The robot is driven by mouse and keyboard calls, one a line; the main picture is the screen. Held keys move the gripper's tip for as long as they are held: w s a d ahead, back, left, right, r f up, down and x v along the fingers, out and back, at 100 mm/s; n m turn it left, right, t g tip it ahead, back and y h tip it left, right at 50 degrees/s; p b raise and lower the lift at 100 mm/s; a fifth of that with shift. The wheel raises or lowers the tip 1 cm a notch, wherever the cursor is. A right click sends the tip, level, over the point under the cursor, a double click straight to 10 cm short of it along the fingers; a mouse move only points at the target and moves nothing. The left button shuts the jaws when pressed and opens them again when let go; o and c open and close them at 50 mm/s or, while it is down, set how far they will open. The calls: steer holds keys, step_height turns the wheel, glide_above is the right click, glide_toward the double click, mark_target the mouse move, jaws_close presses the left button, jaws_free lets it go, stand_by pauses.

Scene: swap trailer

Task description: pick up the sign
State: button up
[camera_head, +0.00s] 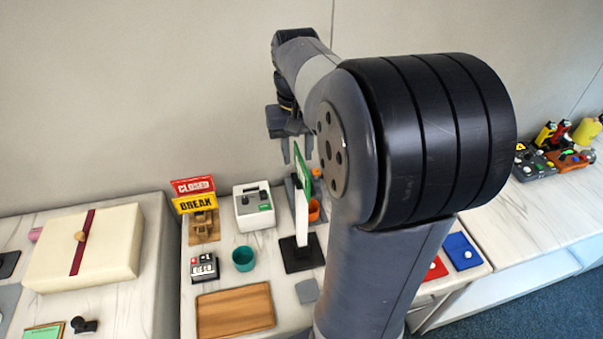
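A sign stand (203,225) of brown wood on the middle counter holds a red CLOSED sign (193,186) above a yellow BREAK sign (195,203). A thin upright panel (301,215), white with a green face, stands nearly edge-on on a black base (300,254); it may be another sign, but its face cannot be read. My gripper (297,156) points down near the top of this panel, right of the CLOSED and BREAK signs. My arm hides part of the counter to the right.
A white box-shaped device (254,207), a teal cup (243,258), a small black-and-white block (204,267) and a wooden tray (235,311) share the counter. A cream box (85,250) lies left. The wall is close behind.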

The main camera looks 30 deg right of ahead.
mark_target(302, 172)
steer(key=f, duration=0.2)
steer(key=s+f, duration=0.1)
steer(key=f, duration=0.1)
steer(key=shift+d+f+p, duration=0.1)
steer(key=shift+d+p, duration=0.1)
steer(key=shift+p, duration=0.2)
steer(key=shift+f, duration=0.45)
steer(key=shift+f, duration=0.25)
steer(key=shift+c, duration=0.4)
jaws_close()
